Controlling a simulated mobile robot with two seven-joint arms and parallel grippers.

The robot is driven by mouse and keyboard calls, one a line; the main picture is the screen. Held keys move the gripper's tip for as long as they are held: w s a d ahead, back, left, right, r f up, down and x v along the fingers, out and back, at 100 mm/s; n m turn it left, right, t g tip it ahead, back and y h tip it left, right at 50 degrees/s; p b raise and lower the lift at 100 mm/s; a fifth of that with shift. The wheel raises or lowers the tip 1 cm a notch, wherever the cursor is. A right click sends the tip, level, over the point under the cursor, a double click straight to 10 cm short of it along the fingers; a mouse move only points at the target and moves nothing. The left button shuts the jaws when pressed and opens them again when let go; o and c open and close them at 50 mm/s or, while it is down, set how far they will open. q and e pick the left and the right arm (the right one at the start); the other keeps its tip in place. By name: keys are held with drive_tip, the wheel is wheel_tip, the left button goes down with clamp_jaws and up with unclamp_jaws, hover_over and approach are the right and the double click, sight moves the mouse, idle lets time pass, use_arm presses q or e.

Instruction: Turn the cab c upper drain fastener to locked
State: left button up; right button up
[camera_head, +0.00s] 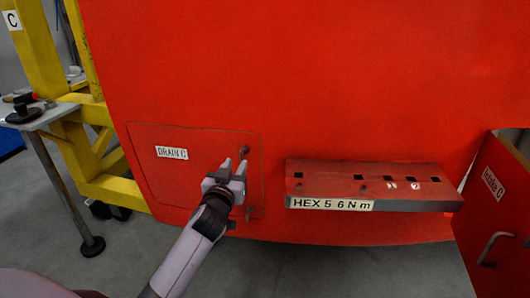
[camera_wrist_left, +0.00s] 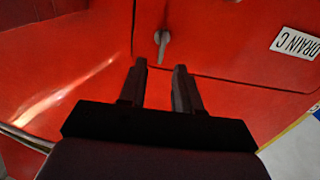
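The red drain panel (camera_head: 150,180) carries the label "DRAIN C". Its upper fastener (camera_head: 244,150) is a small grey knob near the panel's upper right corner. In the left wrist view, which looks turned over, this fastener (camera_wrist_left: 162,42) shows a narrow tab pointing down the picture toward the fingers. My left gripper (camera_head: 234,167) is just below the upper fastener in the head view. In the left wrist view, its two dark fingers (camera_wrist_left: 162,68) are apart with nothing between them, and the tab ends just beyond the tips. My right gripper is out of view.
A lower fastener (camera_head: 249,212) sits at the panel's right edge. A red ledge (camera_head: 420,185) marked "HEX 5 6 N m" juts out to the right. An open "Intake C" door (camera_head: 490,215) stands far right. Yellow framing (camera_head: 92,110) and a small table (camera_head: 45,115) are at left.

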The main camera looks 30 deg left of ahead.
sight(241, 155)
use_arm(q)
drive_tip(key=shift+x, duration=3.6)
clamp_jaws()
